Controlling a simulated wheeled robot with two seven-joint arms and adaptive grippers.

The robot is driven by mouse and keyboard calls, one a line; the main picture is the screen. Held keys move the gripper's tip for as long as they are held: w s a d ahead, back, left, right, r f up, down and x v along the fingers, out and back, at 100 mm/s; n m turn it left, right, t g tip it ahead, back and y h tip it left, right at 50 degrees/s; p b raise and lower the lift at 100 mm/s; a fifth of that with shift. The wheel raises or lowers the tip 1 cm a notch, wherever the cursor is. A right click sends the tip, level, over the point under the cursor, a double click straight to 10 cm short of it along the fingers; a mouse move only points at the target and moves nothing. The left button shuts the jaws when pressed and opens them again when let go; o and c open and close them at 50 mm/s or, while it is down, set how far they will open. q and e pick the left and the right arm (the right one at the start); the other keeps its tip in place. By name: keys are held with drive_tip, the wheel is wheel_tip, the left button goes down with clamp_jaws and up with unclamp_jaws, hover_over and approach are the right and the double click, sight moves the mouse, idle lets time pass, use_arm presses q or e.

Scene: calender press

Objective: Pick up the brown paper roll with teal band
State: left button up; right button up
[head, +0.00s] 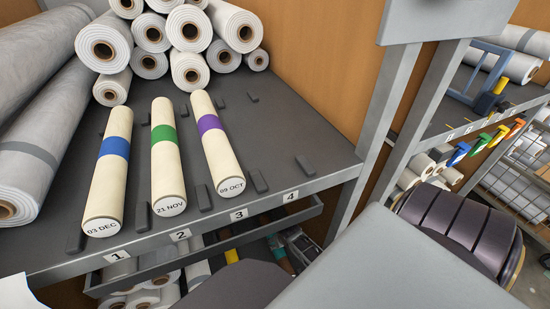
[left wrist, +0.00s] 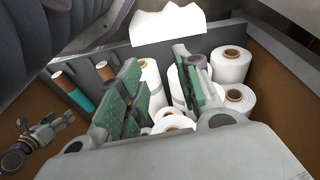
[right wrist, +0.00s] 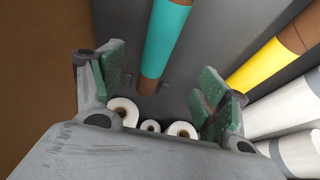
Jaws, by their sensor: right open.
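The brown paper roll with the teal band (right wrist: 165,40) shows in the right wrist view, its brown end pointing down the picture. It lies beyond my right gripper (right wrist: 162,85), which is open, with the roll's brown end showing in the gap between the fingers. I see no finger closed on it. The same roll shows in the left wrist view (left wrist: 84,98), left of my left gripper (left wrist: 160,82), partly hidden at its lower end. My left gripper looks open, with white rolls showing behind and between its fingers. In the head view the teal roll is largely hidden under the upper shelf.
A yellow-banded brown roll (right wrist: 262,68) lies right of the teal one, beside white rolls (right wrist: 284,103). White roll ends (right wrist: 123,110) lie below. The upper shelf (head: 268,130) holds cream rolls with blue (head: 115,148), green (head: 165,134) and purple (head: 211,123) bands; slot 4 is empty.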

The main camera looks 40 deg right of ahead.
idle(0.3)
drive_tip(key=shift+b+x, duration=0.85)
drive_tip(key=shift+x, duration=0.75)
drive_tip(key=shift+w+f+b, duration=0.25)
drive_tip(key=shift+f+b, duration=0.1)
drive_tip(key=shift+f, duration=0.2)
drive_tip(key=shift+b+x, duration=0.55)
drive_tip(key=shift+x, duration=0.5)
drive_tip(key=shift+b+x, duration=0.5)
drive_tip(key=shift+x, duration=0.35)
drive_tip(key=shift+d+f, duration=0.1)
drive_tip(key=shift+f, duration=0.05)
use_arm(q)
drive_tip(key=shift+t+h, duration=0.4)
drive_tip(key=shift+t, duration=0.2)
drive_tip(key=r, duration=0.2)
drive_tip(key=d+r, duration=0.1)
drive_tip(key=r, duration=0.2)
drive_tip(key=shift+d+r, duration=0.15)
drive_tip(key=shift+r, duration=0.1)
drive_tip(key=shift+w+f, duration=0.1)
